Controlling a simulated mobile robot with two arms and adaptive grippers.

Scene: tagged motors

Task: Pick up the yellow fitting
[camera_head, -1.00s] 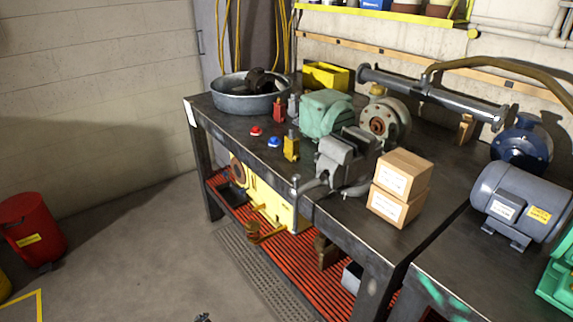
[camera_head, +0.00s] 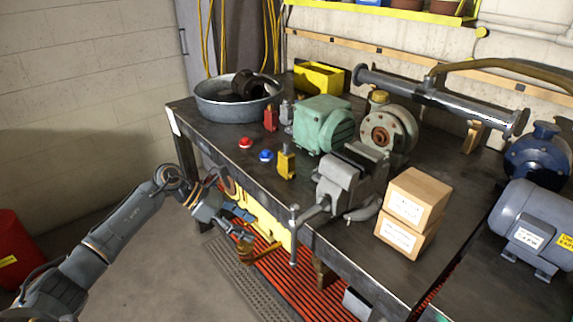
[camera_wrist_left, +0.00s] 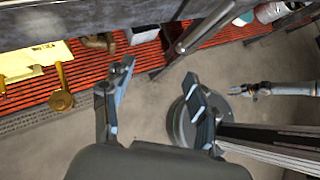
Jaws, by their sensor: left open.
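The yellow fitting (camera_head: 286,162) stands upright on the dark workbench (camera_head: 222,139), near its front edge, just left of the grey vise. My left gripper (camera_head: 241,222) is open and empty, in front of the bench edge and lower than the fitting, apart from it. In the left wrist view the two fingers of the left gripper (camera_wrist_left: 159,72) are spread, with floor and the red lower shelf beyond. The fitting does not show there. My right gripper (camera_wrist_left: 243,90) shows small at the right of that view; its jaws are too small to judge.
Red (camera_head: 270,119) and grey (camera_head: 286,114) fittings stand behind the yellow one. Red (camera_head: 245,142) and blue (camera_head: 266,155) buttons lie to its left. The vise (camera_head: 350,182) and green motor (camera_head: 322,124) crowd its right. A metal basin (camera_head: 228,108) sits at the far left corner.

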